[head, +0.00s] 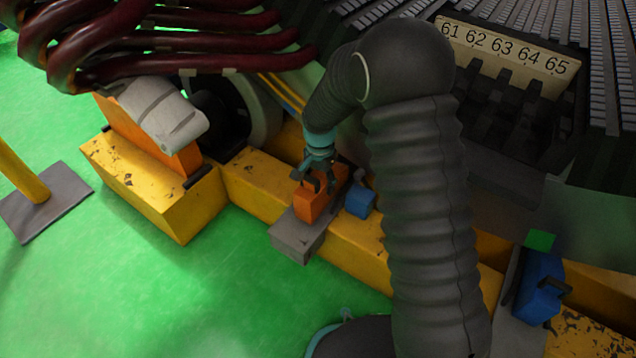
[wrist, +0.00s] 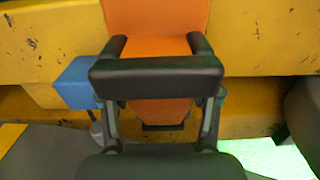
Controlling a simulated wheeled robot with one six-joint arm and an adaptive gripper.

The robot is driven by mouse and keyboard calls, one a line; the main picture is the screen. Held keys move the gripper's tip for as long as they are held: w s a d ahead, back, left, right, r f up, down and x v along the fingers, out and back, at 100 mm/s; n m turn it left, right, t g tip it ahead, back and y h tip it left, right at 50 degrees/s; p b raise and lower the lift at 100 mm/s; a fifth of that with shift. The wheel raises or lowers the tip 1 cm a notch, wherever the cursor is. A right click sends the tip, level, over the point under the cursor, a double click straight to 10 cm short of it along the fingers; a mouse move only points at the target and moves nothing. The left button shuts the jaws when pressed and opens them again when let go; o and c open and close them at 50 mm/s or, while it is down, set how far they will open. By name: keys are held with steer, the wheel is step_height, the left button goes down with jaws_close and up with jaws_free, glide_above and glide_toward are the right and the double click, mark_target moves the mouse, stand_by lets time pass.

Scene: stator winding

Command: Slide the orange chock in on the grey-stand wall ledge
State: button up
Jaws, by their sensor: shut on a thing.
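The orange chock (head: 314,206) stands at the grey ledge (head: 296,240) on the yellow beam, in the middle of the head view. My gripper (head: 318,176) is at the chock from above and shut on its black handle.
A small blue block (head: 360,201) is right beside the chock; the wrist view shows it at left (wrist: 77,84). A blue chock (head: 540,288) with a black handle is at lower right. The yellow beam (head: 255,190) runs along the stator. The green floor (head: 210,290) in front is open.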

steer(key=shift+w+d+p, duration=0.1)
steer(key=shift+w+d, duration=0.35)
steer(key=shift+w, duration=0.3)
steer(key=shift+w+d+p, duration=0.15)
steer(key=shift+w+d, duration=0.3)
steer(key=shift+w, duration=0.3)
steer(key=shift+w+d+p, duration=0.1)
steer(key=shift+w+d, duration=0.35)
steer(key=shift+w, duration=0.3)
steer(key=o, duration=1.4)
steer(key=shift+c, duration=0.2)
steer(key=shift+s, duration=0.1)
step_height(320, 180, up, 12)
